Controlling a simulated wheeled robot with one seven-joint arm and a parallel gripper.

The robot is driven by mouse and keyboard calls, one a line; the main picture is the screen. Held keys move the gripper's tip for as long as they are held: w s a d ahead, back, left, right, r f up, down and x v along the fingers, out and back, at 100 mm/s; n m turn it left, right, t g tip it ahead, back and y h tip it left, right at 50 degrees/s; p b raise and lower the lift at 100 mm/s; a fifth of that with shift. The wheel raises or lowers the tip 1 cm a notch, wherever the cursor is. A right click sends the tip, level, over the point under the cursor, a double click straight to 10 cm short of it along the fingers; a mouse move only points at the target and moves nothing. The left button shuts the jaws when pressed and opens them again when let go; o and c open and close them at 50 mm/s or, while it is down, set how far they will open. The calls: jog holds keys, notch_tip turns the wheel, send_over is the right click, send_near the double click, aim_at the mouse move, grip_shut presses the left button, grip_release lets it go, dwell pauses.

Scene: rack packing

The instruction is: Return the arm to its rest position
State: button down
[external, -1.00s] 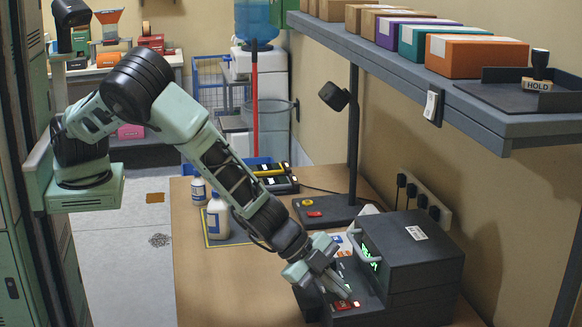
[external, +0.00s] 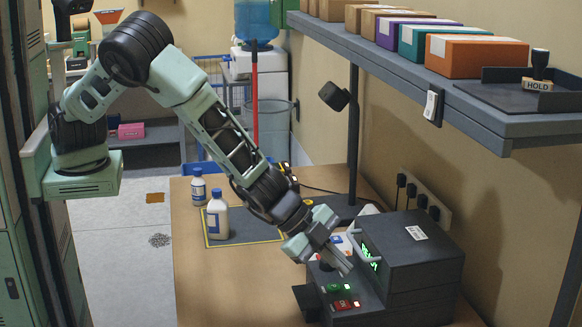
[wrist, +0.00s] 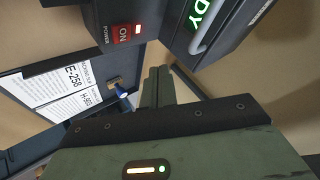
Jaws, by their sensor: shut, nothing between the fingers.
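My gripper (external: 342,264) is shut and empty. It points down and to the right, just above the front of a dark grey machine (external: 420,255). The machine has a handle, a green lit display, a green button (external: 334,288) and a red switch (external: 345,305) with a lit lamp. Part of the green display (wrist: 197,14) shows at the top. I cannot tell the exact gap between fingertips and machine.
Two white bottles with blue caps stand on the table, the larger one (external: 217,216) on a dark mat (external: 255,232) with a yellow edge. A shelf (external: 470,110) with several boxes overhangs the right side. A lamp (external: 352,130) stands behind the machine.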

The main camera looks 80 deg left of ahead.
jog(key=w+a+r+n+y+b, duration=0.25)
jog(key=a+n+y, duration=0.2)
jog(key=a, duration=1.45)
jog(key=s+a+r+n+g+y, duration=0.1)
jog(key=s+a+n, duration=0.15)
jog(key=a, duration=0.65)
jog(key=s+a+r+n+g+y, duration=0.1)
jog(key=s+a+r+n+g, duration=0.15)
jog(key=a, duration=0.55)
jog(key=s+a+n+g+b, duration=0.25)
jog(key=s+a+n, duration=0.35)
jog(key=s+a, duration=0.6)
jog(key=s+a+n+g+h+b, duration=0.1)
jog(key=s+a+n, duration=0.1)
jog(key=s, duration=0.8)
jog(key=s+a+r+n+g+h+b, duration=0.1)
jog(key=s+n, duration=0.3)
jog(key=s, duration=0.6)
jog(key=shift+a+r, duration=0.25)
jog(key=shift+a, duration=0.5)
